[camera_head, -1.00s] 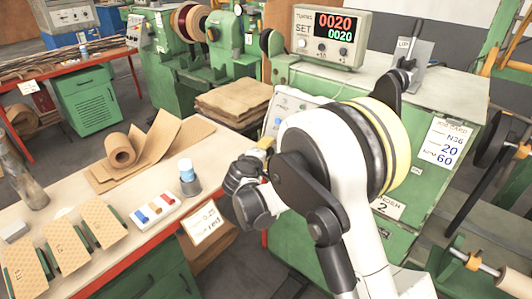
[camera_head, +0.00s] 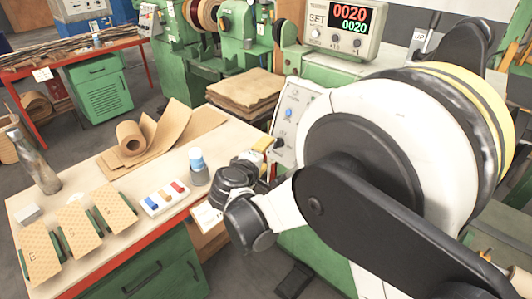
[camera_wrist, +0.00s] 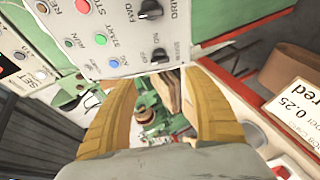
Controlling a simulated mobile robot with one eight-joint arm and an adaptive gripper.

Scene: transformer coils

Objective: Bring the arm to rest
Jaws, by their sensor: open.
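My gripper (camera_head: 270,147) is mostly hidden behind my own wrist in the head view, near the front of the green machine and the table's right end. In the wrist view my gripper (camera_wrist: 160,105) shows two yellow-brown fingers spread apart. It is open, with nothing held between the fingers. My large white and black arm links fill the right of the head view.
A control panel (camera_wrist: 125,35) with buttons and knobs is close beyond the fingers. The worktable (camera_head: 100,165) holds a bottle (camera_head: 198,165), a paper roll (camera_head: 131,137) and several patterned boards (camera_head: 80,228). The green winding machine with its counter (camera_head: 341,27) stands behind my arm.

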